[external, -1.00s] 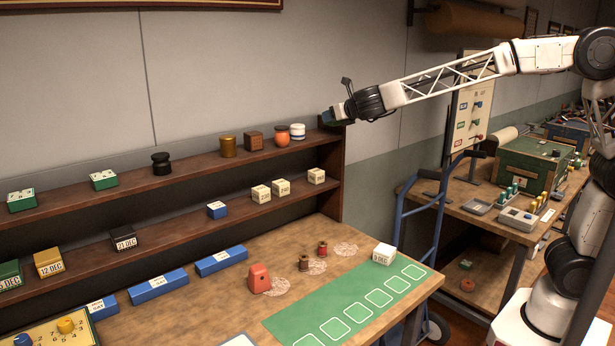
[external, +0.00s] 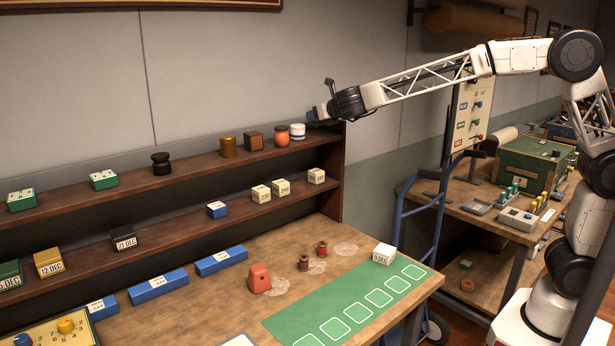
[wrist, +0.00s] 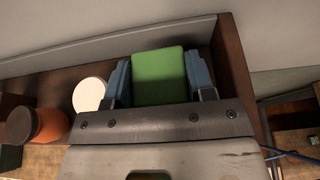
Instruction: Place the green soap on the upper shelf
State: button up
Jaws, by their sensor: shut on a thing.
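The green soap (wrist: 159,77) is a green block held between the two blue fingers of my gripper (wrist: 158,84) in the wrist view. In the external view my gripper (external: 317,116) is at the right end of the upper shelf (external: 200,165), beside the white jar with blue bands. The wrist view shows the soap over the shelf's end, near the wooden end panel (wrist: 235,75). I cannot tell whether the soap touches the shelf board. The soap is hard to make out in the external view.
The white jar (external: 297,131) and an orange jar (external: 282,136) stand close to the left of my gripper. A wooden box (external: 253,140) and a brass tin (external: 228,146) are further left. The wall is right behind the shelf. Bare shelf lies between the black jar (external: 161,163) and the tin.

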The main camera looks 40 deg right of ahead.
aim_at(322, 123)
jog(key=shift+f, duration=1.7)
jog(key=shift+f, duration=0.1)
jog(key=o, duration=0.9)
jog(key=shift+f, duration=0.1)
jog(key=shift+o, duration=0.2)
jog(key=shift+r, duration=0.2)
jog(key=v, duration=1.2)
